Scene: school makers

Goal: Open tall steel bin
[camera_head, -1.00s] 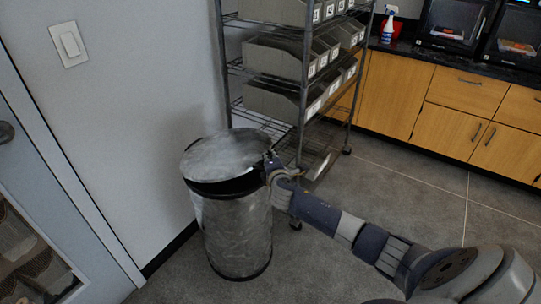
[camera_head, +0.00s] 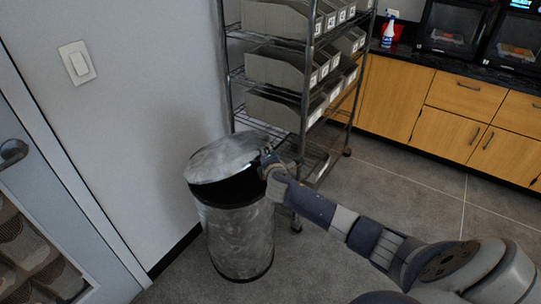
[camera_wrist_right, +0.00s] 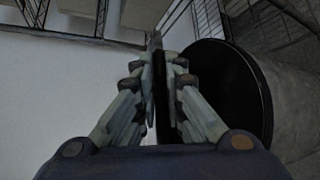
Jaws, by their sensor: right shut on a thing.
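The tall steel bin (camera_head: 240,240) is a brushed-metal cylinder standing upright on the floor beside the wall. Its round steel lid (camera_head: 225,157) is partly raised and tilted. A dark gap shows beneath the lid in the head view. My right gripper (camera_head: 268,160) is at the lid's right edge. In the right wrist view, its fingers (camera_wrist_right: 158,80) are closed on a thin dark edge, which appears to be the lid's rim. The bin's dark round mouth (camera_wrist_right: 228,92) shows to their right. The bin's inside is too dark to make out. My left gripper is in neither view.
A wire shelf rack (camera_head: 312,100) with several grey bins stands just behind the steel bin. The wall (camera_head: 130,130) and a glazed door (camera_head: 60,200) are on the left. Wooden cabinets (camera_head: 440,110) line the back. The floor (camera_head: 400,190) at right is clear.

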